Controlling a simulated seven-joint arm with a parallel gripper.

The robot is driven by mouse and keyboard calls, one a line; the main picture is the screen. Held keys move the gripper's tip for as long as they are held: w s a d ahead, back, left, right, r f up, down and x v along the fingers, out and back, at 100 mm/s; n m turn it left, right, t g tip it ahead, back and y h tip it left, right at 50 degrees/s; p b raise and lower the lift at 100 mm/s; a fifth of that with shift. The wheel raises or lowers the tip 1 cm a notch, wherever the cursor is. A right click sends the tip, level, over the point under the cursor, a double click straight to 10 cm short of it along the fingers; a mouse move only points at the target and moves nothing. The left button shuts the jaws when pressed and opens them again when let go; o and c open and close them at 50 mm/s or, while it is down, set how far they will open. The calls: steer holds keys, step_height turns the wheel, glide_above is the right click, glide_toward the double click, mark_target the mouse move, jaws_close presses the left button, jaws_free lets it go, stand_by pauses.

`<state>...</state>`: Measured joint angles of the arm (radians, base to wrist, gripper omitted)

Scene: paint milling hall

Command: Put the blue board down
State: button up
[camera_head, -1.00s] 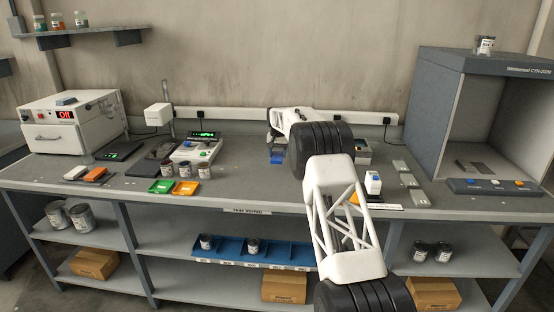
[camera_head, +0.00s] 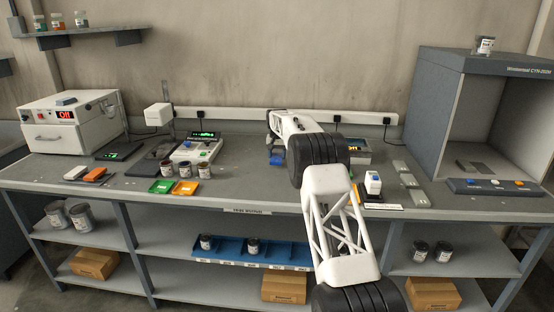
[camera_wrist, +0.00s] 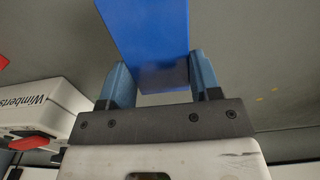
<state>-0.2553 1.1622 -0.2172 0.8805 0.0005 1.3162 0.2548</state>
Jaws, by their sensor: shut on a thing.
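The blue board (camera_wrist: 145,40) is held between the two blue-grey fingers of my gripper (camera_wrist: 160,75) in the wrist view. It sticks out beyond the fingertips and runs off the top edge of that view. In the head view my gripper (camera_head: 275,138) is over the middle of the bench (camera_head: 240,185), partly behind my arm. A small part of the blue board (camera_head: 277,160) shows just below it, close to the grey bench top. I cannot tell whether the board touches the bench.
A white device (camera_head: 373,184) stands to the right. Bare bench top lies between the trays and my arm.

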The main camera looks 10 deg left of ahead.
mark_target(277, 155)
steer(key=shift+f, duration=0.95)
steer(key=shift+f, duration=0.15)
steer(key=o, duration=0.9)
step_height(277, 155, up, 12)
steer(key=shift+r, duration=0.15)
steer(key=shift+r, duration=0.1)
stand_by(0.5)
